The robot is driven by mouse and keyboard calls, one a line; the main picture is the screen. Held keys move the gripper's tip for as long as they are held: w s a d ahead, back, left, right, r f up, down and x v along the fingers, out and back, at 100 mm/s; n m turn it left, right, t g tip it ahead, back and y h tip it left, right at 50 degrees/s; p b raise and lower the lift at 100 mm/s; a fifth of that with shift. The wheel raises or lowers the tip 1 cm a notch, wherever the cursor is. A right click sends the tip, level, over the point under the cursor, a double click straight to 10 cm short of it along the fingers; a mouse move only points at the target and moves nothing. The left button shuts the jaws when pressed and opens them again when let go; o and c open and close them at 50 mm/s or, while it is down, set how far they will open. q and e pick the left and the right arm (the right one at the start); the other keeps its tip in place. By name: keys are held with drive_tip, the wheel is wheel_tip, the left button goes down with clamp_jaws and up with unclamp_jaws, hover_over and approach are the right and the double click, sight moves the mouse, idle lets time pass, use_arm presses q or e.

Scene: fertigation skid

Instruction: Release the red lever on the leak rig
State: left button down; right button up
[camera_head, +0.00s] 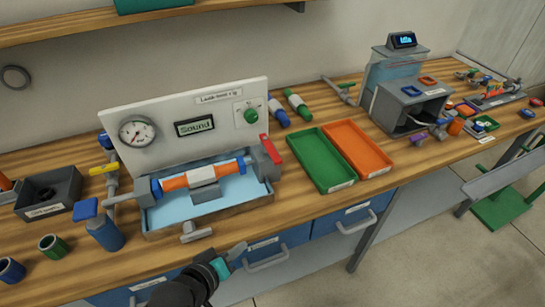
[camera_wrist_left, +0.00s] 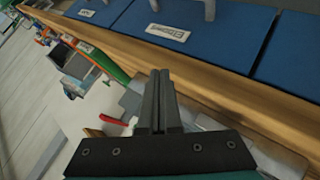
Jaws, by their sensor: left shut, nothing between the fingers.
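The leak rig (camera_head: 150,116) stands on the bench at the centre left, with a white panel, a gauge and a display reading "Sound". An orange cylinder (camera_head: 175,182) with blue ends lies clamped across its water tray (camera_head: 215,207). The red lever (camera_head: 270,149) is at the right end of the clamp, tilted up; a red piece that looks like it shows in the left wrist view (camera_wrist_left: 112,120). My left gripper (camera_head: 240,248) is in front of the bench edge, below the rig, apart from the lever. Its fingers (camera_wrist_left: 160,74) are shut and empty. My right gripper is not in view.
A green tray (camera_head: 322,184) and an orange tray (camera_head: 377,172) lie right of the lever. A grey bin (camera_head: 65,204) and a blue-handled valve (camera_head: 86,209) stand at the left. Blue drawers with grey handles (camera_head: 267,263) are under the bench edge, near my left gripper.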

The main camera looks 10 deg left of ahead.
use_arm(q)
drive_tip(key=w+a+r+n+t, duration=0.1)
drive_tip(key=w+r+n+t, duration=0.1)
drive_tip(key=r+n+t, duration=0.1)
drive_tip(key=w+a+r+n+t, duration=0.2)
drive_tip(key=w+r+n+t, duration=0.1)
drive_tip(key=r+n, duration=0.3)
drive_tip(key=shift+a+r+t, duration=0.2)
drive_tip(key=shift+r+t, duration=0.4)
drive_tip(key=shift+r, duration=0.3)
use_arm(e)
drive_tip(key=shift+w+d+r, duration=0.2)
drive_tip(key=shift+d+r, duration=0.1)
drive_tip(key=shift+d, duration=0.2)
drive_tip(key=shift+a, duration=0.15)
use_arm(q)
approach(269, 153)
drive_tip(key=w, duration=0.5)
drive_tip(key=shift+w+d+f, duration=0.25)
drive_tip(key=shift+w+d, duration=0.1)
drive_tip(key=shift+w, duration=0.15)
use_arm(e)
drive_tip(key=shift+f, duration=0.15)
use_arm(q)
drive_tip(key=shift+d+r+n, duration=0.1)
drive_tip(key=shift+n, duration=0.2)
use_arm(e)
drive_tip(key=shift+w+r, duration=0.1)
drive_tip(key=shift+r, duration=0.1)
